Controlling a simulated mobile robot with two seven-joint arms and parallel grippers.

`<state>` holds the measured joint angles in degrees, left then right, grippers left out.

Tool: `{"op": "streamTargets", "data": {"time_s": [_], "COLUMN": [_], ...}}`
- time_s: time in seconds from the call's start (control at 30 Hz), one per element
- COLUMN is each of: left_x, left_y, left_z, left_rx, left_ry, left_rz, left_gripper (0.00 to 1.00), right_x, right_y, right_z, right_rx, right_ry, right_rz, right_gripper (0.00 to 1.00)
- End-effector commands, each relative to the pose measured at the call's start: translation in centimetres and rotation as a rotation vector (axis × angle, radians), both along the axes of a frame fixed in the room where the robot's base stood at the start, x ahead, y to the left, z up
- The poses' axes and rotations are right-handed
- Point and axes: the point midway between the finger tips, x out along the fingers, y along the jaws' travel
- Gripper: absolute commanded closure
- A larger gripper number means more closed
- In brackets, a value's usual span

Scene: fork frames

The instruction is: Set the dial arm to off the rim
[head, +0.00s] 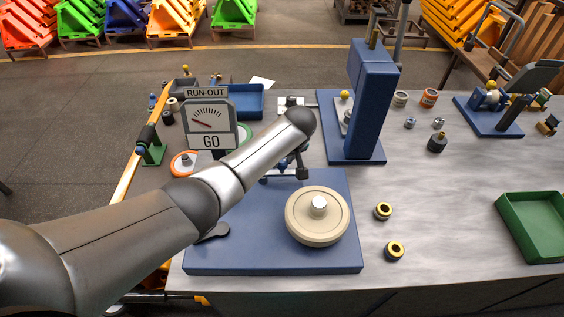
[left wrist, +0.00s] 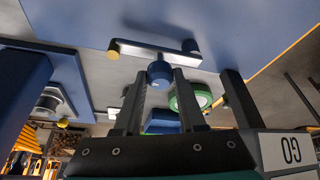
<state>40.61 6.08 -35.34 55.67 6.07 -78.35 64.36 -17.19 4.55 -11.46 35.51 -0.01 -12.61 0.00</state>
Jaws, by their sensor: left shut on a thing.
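The beige round disc (head: 317,228) with a pale hub lies on a blue base plate (head: 300,262) in the head view. The dial arm (head: 303,174), a short bar, is just behind the disc's far rim. In the left wrist view the bar (left wrist: 150,51) has a yellow end, a dark end and a blue knob (left wrist: 160,73). My left gripper (left wrist: 160,80) is shut on that knob. My forearm hides most of the gripper in the head view. I cannot tell whether the bar touches the rim. My right gripper is out of view.
A RUN-OUT gauge (head: 210,122) marked GO stands behind my forearm, its needle tilted up to the left. A tall blue press (head: 370,110) stands behind the plate. Two yellow-topped rings (head: 383,211) sit right of it; a green tray (head: 535,225) is far right.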

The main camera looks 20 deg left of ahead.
Motion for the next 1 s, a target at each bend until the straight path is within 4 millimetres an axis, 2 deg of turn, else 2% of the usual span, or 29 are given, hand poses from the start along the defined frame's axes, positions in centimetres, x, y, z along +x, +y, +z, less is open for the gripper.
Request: {"op": "streamTargets", "data": {"time_s": [0.3,0.77,0.8,1.0], "left_x": [0.50,0.61,0.61,0.63], "left_y": [0.16,0.26,0.26,0.23], "left_z": [-0.12,-0.04,-0.04,-0.02], "left_rx": [0.000,0.000,0.000,0.000], "left_ry": [0.002,0.000,0.000,0.000], "left_rz": [0.101,0.115,0.115,0.113], "left_gripper": [1.00,1.00,0.57,0.35], "right_x": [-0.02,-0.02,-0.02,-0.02], "right_y": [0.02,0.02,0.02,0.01], "right_z": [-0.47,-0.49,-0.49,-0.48], "right_rx": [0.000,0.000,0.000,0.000], "right_ry": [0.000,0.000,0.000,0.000], "right_rz": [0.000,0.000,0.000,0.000], "right_gripper": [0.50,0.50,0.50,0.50]}}
